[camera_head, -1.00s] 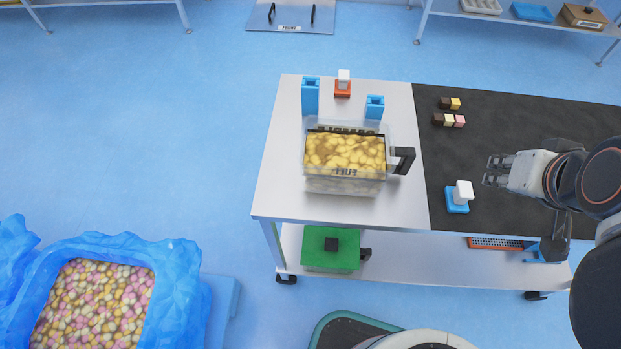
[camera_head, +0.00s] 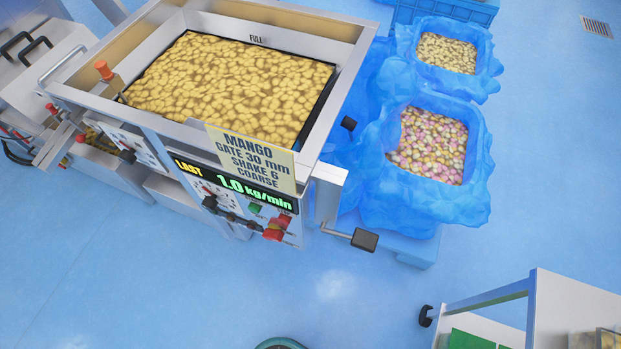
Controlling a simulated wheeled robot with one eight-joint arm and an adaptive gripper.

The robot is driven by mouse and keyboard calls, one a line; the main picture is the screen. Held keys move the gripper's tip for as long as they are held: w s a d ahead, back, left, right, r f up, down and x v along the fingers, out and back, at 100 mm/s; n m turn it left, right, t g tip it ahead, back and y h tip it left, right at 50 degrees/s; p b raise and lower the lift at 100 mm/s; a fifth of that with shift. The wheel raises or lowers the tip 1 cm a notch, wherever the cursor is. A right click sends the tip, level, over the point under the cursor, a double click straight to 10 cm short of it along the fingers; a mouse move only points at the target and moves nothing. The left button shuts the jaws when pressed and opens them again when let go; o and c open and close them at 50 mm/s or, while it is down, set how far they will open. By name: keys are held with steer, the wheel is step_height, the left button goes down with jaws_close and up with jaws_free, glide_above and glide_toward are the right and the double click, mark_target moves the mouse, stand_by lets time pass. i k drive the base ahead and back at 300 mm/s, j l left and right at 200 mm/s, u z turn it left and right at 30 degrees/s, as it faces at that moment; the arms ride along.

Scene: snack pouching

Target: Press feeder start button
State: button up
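The feeder (camera_head: 335,30) is a large metal hopper full of yellow pieces, at the upper left. On its front is a control panel (camera_head: 291,238) below a display (camera_head: 232,188) reading "LAST 1.0 kg/min". A small green button (camera_head: 254,208) sits on this panel, with red controls (camera_head: 274,232) to its right and below. Dark knobs lie to its left. The labels beside the buttons are too small to read. My gripper is not in view.
A sign (camera_head: 252,158) reads "MANGO GATE 30 mm SHAKE 6 COARSE". A crank handle (camera_head: 364,240) sticks out at the feeder's right. Blue-lined bins (camera_head: 475,200) stand right of it. A cart (camera_head: 533,305) is at lower right. Floor before the panel is clear.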

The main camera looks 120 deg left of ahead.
mark_target(254, 208)
steer(key=u, duration=2.5)
steer(key=j+u, duration=0.1)
steer(key=u, duration=0.75)
steer(key=i+u, duration=0.1)
steer(key=u, duration=0.7)
steer(key=i+u, duration=0.1)
steer(key=i, duration=0.25)
